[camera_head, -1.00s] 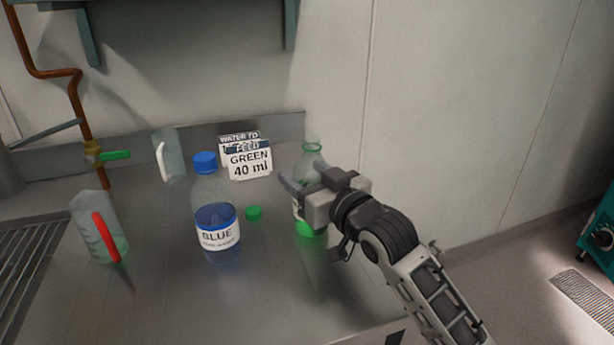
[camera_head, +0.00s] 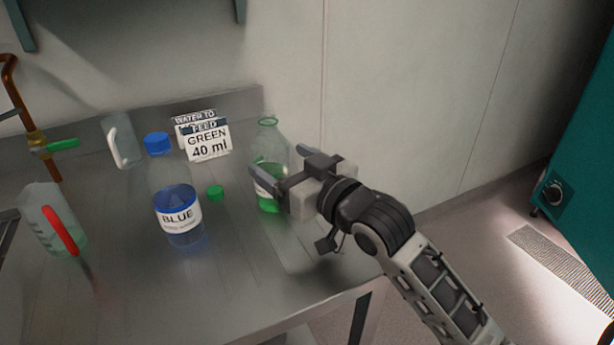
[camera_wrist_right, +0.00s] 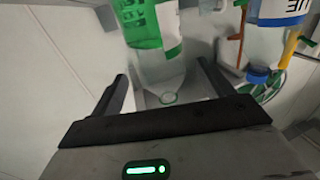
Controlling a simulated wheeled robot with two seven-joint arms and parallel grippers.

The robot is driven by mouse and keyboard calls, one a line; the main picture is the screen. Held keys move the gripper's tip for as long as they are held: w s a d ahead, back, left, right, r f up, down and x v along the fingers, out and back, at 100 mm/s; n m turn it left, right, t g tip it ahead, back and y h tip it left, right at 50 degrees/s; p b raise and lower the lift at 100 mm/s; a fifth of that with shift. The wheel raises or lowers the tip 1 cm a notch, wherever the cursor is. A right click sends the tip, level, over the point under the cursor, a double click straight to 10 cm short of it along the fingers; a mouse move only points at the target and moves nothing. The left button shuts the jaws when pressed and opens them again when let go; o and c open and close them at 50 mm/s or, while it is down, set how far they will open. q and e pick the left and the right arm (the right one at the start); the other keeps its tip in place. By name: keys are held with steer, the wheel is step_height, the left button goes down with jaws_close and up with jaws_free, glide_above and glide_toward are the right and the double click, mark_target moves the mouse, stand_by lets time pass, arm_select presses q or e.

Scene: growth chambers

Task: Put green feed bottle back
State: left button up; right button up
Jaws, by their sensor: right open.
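The green feed bottle (camera_head: 270,150) is clear, with green liquid low inside and a white label. It stands upright and uncapped on the steel bench. A green cap (camera_head: 215,193) lies on the bench to its left. My right gripper (camera_head: 284,168) is open just right of the bottle, one finger in front of its lower part. In the right wrist view the bottle (camera_wrist_right: 148,28) appears upside down beyond and between the open fingers (camera_wrist_right: 165,88); I see no grip on it. My left gripper is out of view.
A blue-capped BLUE bottle (camera_head: 175,190) stands left of the cap. A red-handled jug (camera_head: 45,222) and a white-handled jug (camera_head: 120,140) stand further left. Cards, the front one reading GREEN 40 ml (camera_head: 208,143), stand at the back. The bench (camera_head: 235,265) is clear in front.

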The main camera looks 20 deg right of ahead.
steer(key=v, duration=0.6)
steer(key=shift+s, duration=0.2)
